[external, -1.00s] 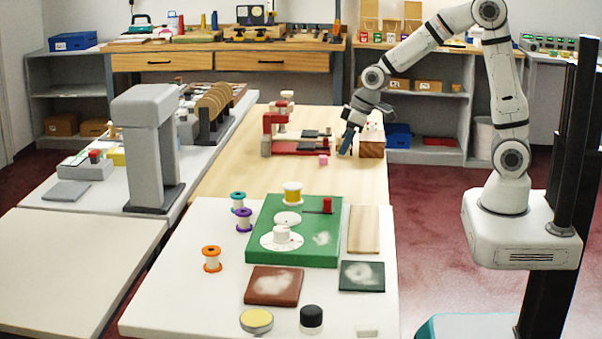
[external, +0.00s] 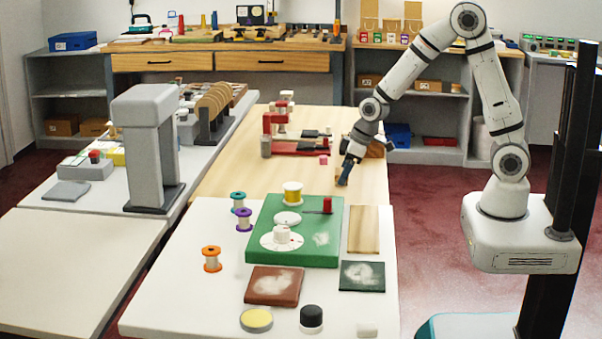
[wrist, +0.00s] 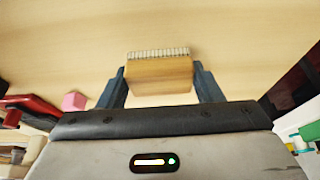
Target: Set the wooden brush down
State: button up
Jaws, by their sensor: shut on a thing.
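The wooden brush (wrist: 158,76) shows in the wrist view as a light wooden block with a row of pale bristles along its far edge. My gripper (wrist: 160,88) is shut on it, with one dark finger on each side. In the external view my gripper (external: 344,176) points down over the wooden table, near the white counter's far right corner. The brush cannot be made out there. I cannot tell from these views whether the brush touches the table.
A red clamp-like device (external: 290,145) and a small pink cube (external: 323,160) stand left of my gripper. A wooden block (external: 376,149) is partly hidden behind my wrist. Nearer, a green board (external: 295,251) and a wooden plank (external: 363,230) lie on the white counter. Bare wooden table (external: 260,180) lies to the left.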

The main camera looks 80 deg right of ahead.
jog(key=o, duration=1)
jog(key=shift+c, duration=0.2)
jog(key=shift+r+p, duration=0.3)
jog(key=shift+p, duration=0.05)
jog(key=p+v, duration=0.1)
jog(key=v, duration=1)
jog(key=s+a+r+g, duration=0.1)
jog(key=s+a, duration=0.3)
jog(key=s, duration=0.5)
jog(key=s+a+r+g, duration=0.1)
jog(key=s+a+r, duration=0.2)
jog(key=s, duration=0.6)
jog(key=shift+a, duration=0.5)
jog(key=shift+s, duration=0.15)
